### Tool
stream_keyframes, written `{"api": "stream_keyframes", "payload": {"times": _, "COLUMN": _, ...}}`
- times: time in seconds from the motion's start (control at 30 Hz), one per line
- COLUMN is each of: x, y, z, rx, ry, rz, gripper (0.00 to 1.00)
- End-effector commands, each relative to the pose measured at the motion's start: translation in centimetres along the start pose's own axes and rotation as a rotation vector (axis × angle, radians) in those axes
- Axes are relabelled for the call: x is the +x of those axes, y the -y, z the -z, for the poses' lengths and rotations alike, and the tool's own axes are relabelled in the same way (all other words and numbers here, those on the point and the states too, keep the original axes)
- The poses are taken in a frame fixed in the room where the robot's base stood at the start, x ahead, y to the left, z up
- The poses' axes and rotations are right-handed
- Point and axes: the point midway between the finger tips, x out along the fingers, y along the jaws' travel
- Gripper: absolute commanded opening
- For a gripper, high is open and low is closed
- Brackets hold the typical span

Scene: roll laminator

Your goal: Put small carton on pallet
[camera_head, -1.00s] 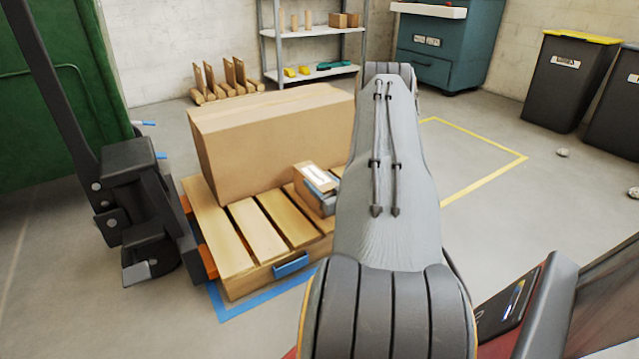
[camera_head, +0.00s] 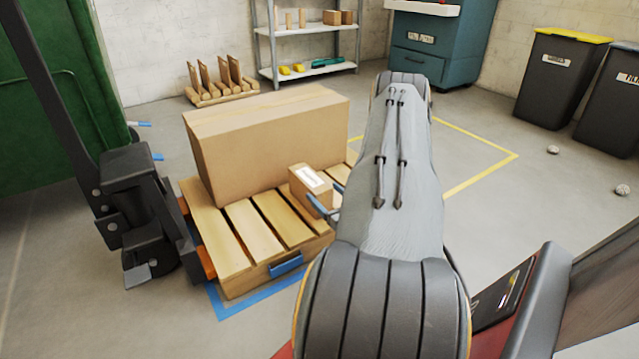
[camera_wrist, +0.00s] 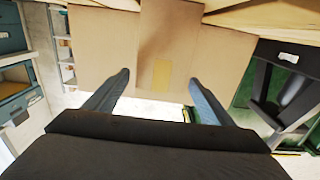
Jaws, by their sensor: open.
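The small carton (camera_head: 311,188), brown with a white label on top, stands upright on the slats of the wooden pallet (camera_head: 236,232), in front of the large carton (camera_head: 265,140). My gripper (camera_head: 333,201) is open at the small carton's right side, with its blue fingers partly hidden by my arm. In the wrist view the small carton (camera_wrist: 165,45) shows its taped face, with the fingertips of my gripper (camera_wrist: 159,78) apart to either side. I cannot tell whether a finger still touches it. The large carton (camera_wrist: 100,45) fills the background there.
A dark lift machine (camera_head: 140,205) stands at the pallet's left. A shelf (camera_head: 310,68), a teal cabinet (camera_head: 437,45) and dark bins (camera_head: 560,78) are at the back. A yellow-outlined floor area (camera_head: 470,160) to the right is clear.

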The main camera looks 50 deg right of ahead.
Motion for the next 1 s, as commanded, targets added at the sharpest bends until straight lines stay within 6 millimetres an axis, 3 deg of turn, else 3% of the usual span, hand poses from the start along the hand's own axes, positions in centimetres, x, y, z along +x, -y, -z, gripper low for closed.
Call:
{"api": "stream_keyframes", "payload": {"times": 0.1, "x": -2.1, "y": 0.0, "z": 0.2, "rx": 0.003, "ry": 0.001, "rz": -0.002, "gripper": 0.76}}
{"api": "stream_keyframes", "payload": {"times": 0.3, "x": -3.9, "y": 0.0, "z": 0.0, "rx": 0.002, "ry": 0.001, "rz": 0.000, "gripper": 0.76}}
{"api": "stream_keyframes", "payload": {"times": 1.0, "x": -4.1, "y": 0.0, "z": -0.1, "rx": 0.000, "ry": 0.000, "rz": 0.000, "gripper": 0.76}}
